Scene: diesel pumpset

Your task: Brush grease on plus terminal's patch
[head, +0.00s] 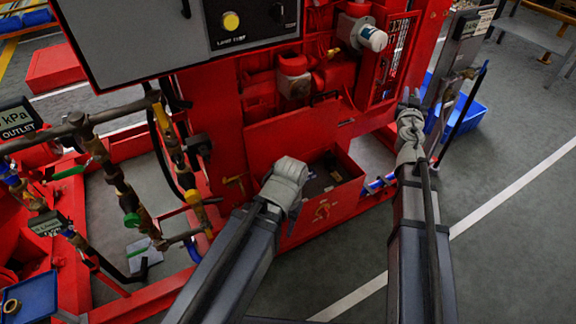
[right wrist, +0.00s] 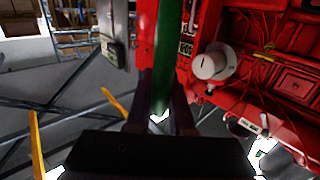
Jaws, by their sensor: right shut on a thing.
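My right gripper (head: 411,100) is raised at the right of the red pumpset. In the right wrist view its fingers (right wrist: 163,105) are shut on a long green handle (right wrist: 168,50), which runs up out of the picture. No bristles or grease show, so I cannot tell whether it is the brush. An open red box (head: 328,186) low on the pumpset holds dark things that may be the battery (head: 318,178). No plus terminal or patch can be made out.
A grey control panel (head: 150,30) juts out at upper left. Pipes with valves (head: 120,185) stand left. A grey post (head: 462,45) and blue bin (head: 440,100) are close to my right gripper. Red cabinet walls surround the box. The floor at lower right is clear.

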